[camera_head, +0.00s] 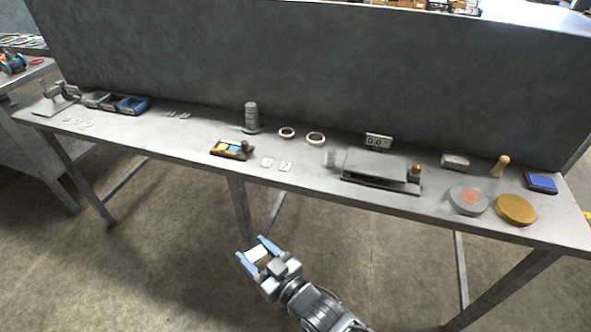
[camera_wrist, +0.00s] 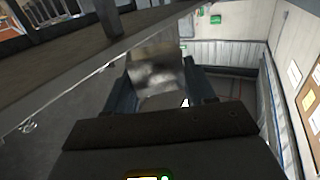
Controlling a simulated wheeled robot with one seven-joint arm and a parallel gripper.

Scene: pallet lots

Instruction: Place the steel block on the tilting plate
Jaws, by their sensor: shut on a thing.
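My gripper (camera_head: 253,248) is shut on a pale, shiny steel block (camera_head: 258,254). It holds the block in front of the bench, apart from the bench top. In the wrist view the steel block (camera_wrist: 157,72) sits between the two dark fingers. A grey flat-topped device that looks like the tilting plate (camera_head: 375,166) stands on the bench, right of centre. It has a ribbed knob at its left end and a brass knob at its right. Its top looks empty. My gripper is to the left of it and nearer to me.
The long grey bench (camera_head: 310,184) has a tall dark panel behind it. A small display (camera_head: 378,141) stands behind the plate. A grey disc (camera_head: 468,200), a brown disc (camera_head: 515,209) and a blue pad (camera_head: 541,183) lie to the right. A stacked weight column (camera_head: 252,117) and two rings are left.

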